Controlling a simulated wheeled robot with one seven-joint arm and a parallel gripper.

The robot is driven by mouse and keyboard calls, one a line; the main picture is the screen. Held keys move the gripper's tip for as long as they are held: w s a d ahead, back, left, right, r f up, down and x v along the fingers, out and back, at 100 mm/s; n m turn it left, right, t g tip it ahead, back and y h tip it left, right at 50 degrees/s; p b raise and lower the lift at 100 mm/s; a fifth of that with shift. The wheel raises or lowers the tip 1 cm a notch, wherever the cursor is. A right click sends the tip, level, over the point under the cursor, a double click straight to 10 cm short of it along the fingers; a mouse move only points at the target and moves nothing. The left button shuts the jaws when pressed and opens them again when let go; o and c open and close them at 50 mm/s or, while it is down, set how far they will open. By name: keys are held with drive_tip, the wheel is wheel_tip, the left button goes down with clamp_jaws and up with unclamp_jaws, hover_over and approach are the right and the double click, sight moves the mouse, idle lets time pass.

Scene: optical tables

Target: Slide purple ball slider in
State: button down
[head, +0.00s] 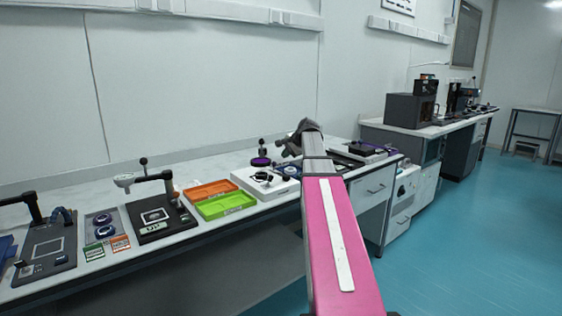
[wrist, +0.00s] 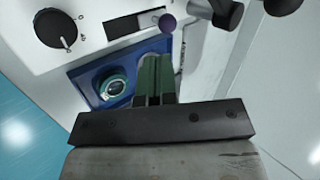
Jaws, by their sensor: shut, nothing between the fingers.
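The purple ball (wrist: 167,22) shows at the top of the wrist view, at the end of a dark slotted panel (wrist: 133,24) on a white device (wrist: 93,22). My gripper (wrist: 157,62) has its two green-dark fingers together with nothing between them. Its tips are just below the purple ball in the picture, and I see a small gap between them. In the head view, my arm's end is over the bench, and its fingertips are not clear.
Black cylindrical parts (wrist: 226,12) stand at upper right. On the bench are orange (head: 210,190) and green (head: 226,205) trays and a black stand (head: 158,218).

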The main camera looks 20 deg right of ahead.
drive_tip(key=shift+v, duration=2.25)
